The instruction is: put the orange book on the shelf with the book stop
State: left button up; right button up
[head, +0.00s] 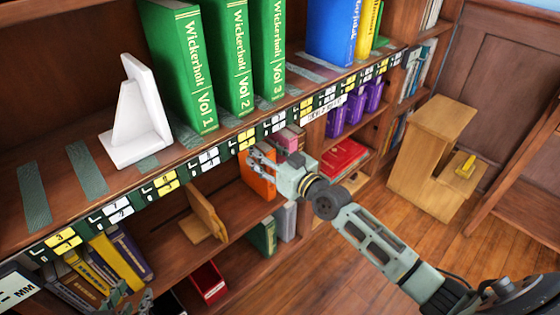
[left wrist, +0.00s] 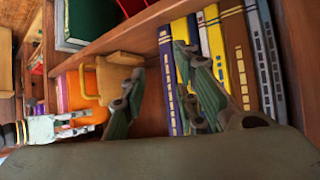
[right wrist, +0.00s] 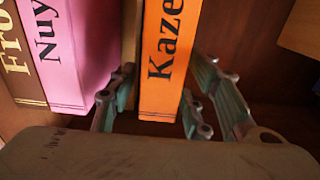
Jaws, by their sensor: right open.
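The orange book (head: 258,178) stands upright on the lower shelf, and its spine shows in the right wrist view (right wrist: 160,55). My right gripper (head: 256,158) is open at this book. In the right wrist view its fingers are on either side of the orange spine, and contact cannot be told. A white book stop (head: 140,118) stands on the upper shelf, left of the green books. A wooden bookend (head: 207,215) stands on the lower shelf, left of the orange book. My left gripper (left wrist: 165,80) is open and empty before the lower shelf; its tips barely show in the head view (head: 135,300).
Green volumes (head: 185,70) and blue and yellow books stand on the upper shelf (head: 75,185). Yellow and dark books (head: 120,255) fill the lower left. A wooden step stool (head: 430,150) stands on the floor at right.

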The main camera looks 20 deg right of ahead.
jog(key=p+v, duration=0.1)
jog(key=v, duration=0.7)
jog(key=shift+s+r, duration=0.1)
jog(key=shift+s, duration=0.05)
jog(key=s+a+f+n+g, duration=0.1)
jog(key=s+a+f+g, duration=0.25)
jog(key=s+a, duration=0.2)
jog(key=s+a+f+g, duration=0.3)
jog(key=s+a+f, duration=0.2)
jog(key=s, duration=0.2)
pick_arm(q)
jog(key=s+a+f+g+y, duration=0.1)
jog(key=s+a+f+g, duration=0.1)
jog(key=s, duration=0.4)
notch_tip(320, 180, down, 2)
jog(key=shift+f+g, duration=0.2)
jog(key=shift+g, duration=0.7)
pick_arm(e)
jog(key=s+d+f+m+g+h, duration=0.2)
jog(key=s+d+h, duration=0.3)
jog(key=s, duration=0.6)
jog(key=shift+f+m+g, duration=0.3)
jog(key=shift+m+g, duration=0.1)
jog(key=shift+g, duration=0.25)
